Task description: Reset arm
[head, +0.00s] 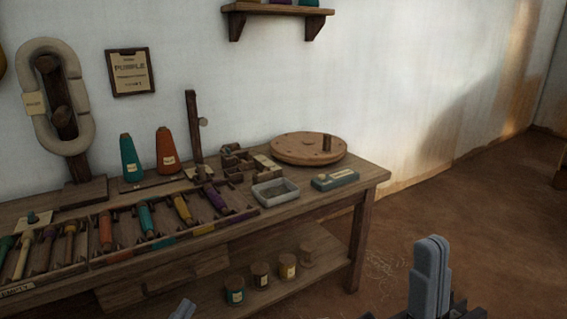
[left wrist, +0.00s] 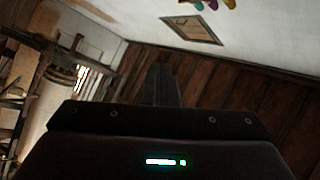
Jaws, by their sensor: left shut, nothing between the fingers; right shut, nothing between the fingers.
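My right gripper (head: 431,262) points upward at the lower right of the head view, over the brown floor. Its two grey fingers are together with nothing between them. Only the grey tip of my left gripper (head: 183,310) shows at the bottom edge of the head view, in front of the workbench (head: 330,204). In the left wrist view the left gripper's dark fingers (left wrist: 161,84) are together and empty. Behind them are a dark plank surface and a pale wall with a framed sign. Neither gripper touches anything that I can see.
The bench carries a rack of coloured bobbins (head: 147,219), two thread cones (head: 167,151), a grey tray (head: 275,192), a teal block (head: 335,180) and a round wooden disc (head: 308,149). Small jars (head: 261,274) stand on the lower shelf. The floor to the right is clear.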

